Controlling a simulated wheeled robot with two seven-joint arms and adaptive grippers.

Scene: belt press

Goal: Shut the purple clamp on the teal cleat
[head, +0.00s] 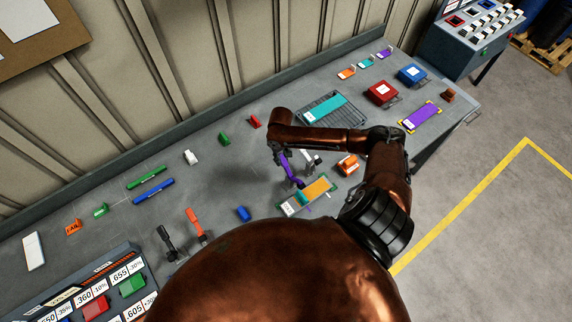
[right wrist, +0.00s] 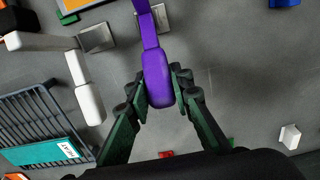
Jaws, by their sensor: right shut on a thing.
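The purple clamp's handle (head: 289,168) stands up beside the fixture in the middle of the bench. In the right wrist view the purple handle (right wrist: 157,78) runs between my right gripper's fingers. My right gripper (right wrist: 158,90) is shut on this handle near its thick end. In the head view my right gripper (head: 277,153) is partly hidden by its own arm. A small teal patch (head: 301,197), perhaps the teal cleat, shows on the fixture beside an orange plate (head: 318,188). I cannot tell whether the clamp touches it. My left gripper is not in view.
A white-handled clamp (head: 309,158) stands close to the purple one. A grey tray with a teal mat (head: 325,108) lies behind my right arm. Black (head: 165,238) and orange (head: 194,220) handles stand left.

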